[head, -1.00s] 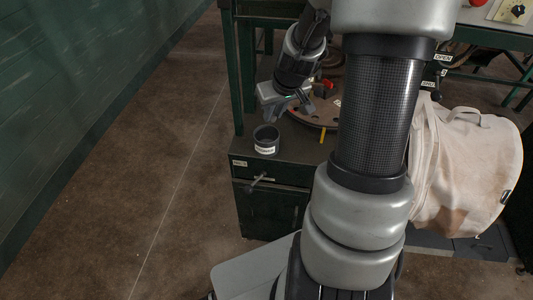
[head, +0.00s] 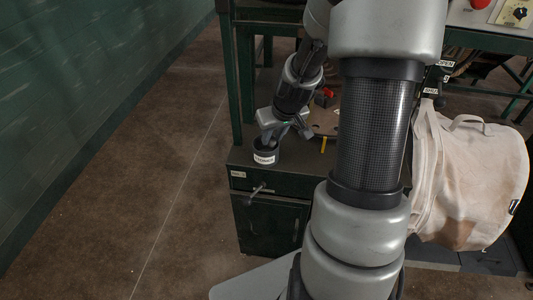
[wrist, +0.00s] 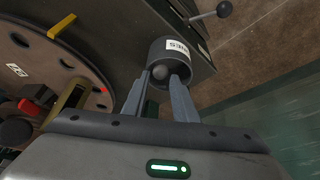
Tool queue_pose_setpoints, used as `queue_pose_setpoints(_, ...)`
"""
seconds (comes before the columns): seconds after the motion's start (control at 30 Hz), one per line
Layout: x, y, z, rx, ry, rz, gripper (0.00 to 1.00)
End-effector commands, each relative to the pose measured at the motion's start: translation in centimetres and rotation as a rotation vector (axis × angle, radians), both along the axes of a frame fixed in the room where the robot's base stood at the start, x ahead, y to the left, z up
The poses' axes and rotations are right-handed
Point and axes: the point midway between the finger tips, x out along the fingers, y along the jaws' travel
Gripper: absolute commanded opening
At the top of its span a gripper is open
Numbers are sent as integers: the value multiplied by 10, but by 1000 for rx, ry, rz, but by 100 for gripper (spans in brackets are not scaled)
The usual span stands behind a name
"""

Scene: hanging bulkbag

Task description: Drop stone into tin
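The tin (head: 265,153) is a small dark round cup with a white label, upright on the near left corner of the dark green cabinet top. In the wrist view the tin (wrist: 179,52) has its mouth towards me, just beyond the fingertips. My gripper (head: 273,139) points down at the tin's rim. In the wrist view my gripper (wrist: 162,80) has a small grey round stone (wrist: 163,76) between its fingertips, in front of the tin's mouth. The fingers appear closed on it. How deep the tips are over the tin is hard to tell.
A round brown plate (wrist: 50,75) with a yellow piece and red parts lies beside the tin. A lever handle (head: 257,190) sticks out of the cabinet front. A large pale bulk bag (head: 470,180) hangs at the right. The floor on the left is clear.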

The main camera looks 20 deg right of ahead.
Motion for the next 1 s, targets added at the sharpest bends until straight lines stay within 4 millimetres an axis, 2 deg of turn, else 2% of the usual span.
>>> queue_pose_setpoints(0.03, 0, 0, 0, 0, 0, 0, 35)
queue_pose_setpoints(0.1, 0, 0, 0, 0, 0, 0, 42)
queue_pose_setpoints(0.33, 0, 0, 0, 0, 0, 0, 42)
queue_pose_setpoints(0.47, -2, 0, 7, 0, 0, 0, 42)
queue_pose_setpoints(0.67, -16, -1, 41, -3, -5, -3, 42)
queue_pose_setpoints(1.0, -50, 0, 117, -3, -4, -1, 42)
